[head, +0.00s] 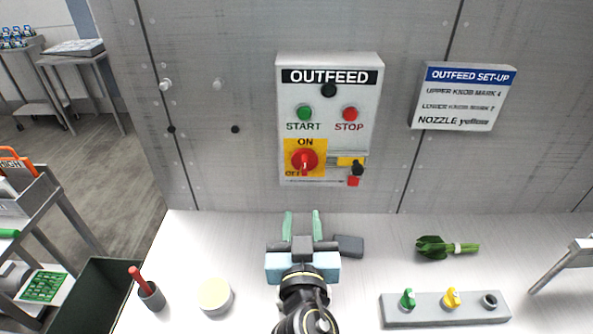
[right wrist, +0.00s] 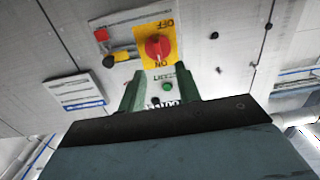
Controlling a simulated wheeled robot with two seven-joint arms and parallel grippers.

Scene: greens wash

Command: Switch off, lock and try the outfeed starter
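The grey OUTFEED starter box (head: 368,110) is on the wall, with a green START button (head: 304,113) and a red STOP button (head: 350,114). Below them, a red rotary switch (head: 305,159) sits on a yellow ON/OFF plate; its grip looks upright, but its exact setting is hard to tell. Right of it are a yellow-and-black item (head: 352,162), perhaps the padlock, and a red piece (head: 353,181). My right gripper (head: 303,224) is open and empty below the box, apart from it. The switch also shows inverted in the right wrist view (right wrist: 158,47). My left gripper is out of view.
A set-up sign (head: 464,97) hangs right of the box. On the bench are a dark grey block (head: 349,245), tied greens (head: 433,247), a nozzle rack (head: 425,314), a round pale-topped pot (head: 214,296) and a cup (head: 152,297) holding a red stick. A cart stands left.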

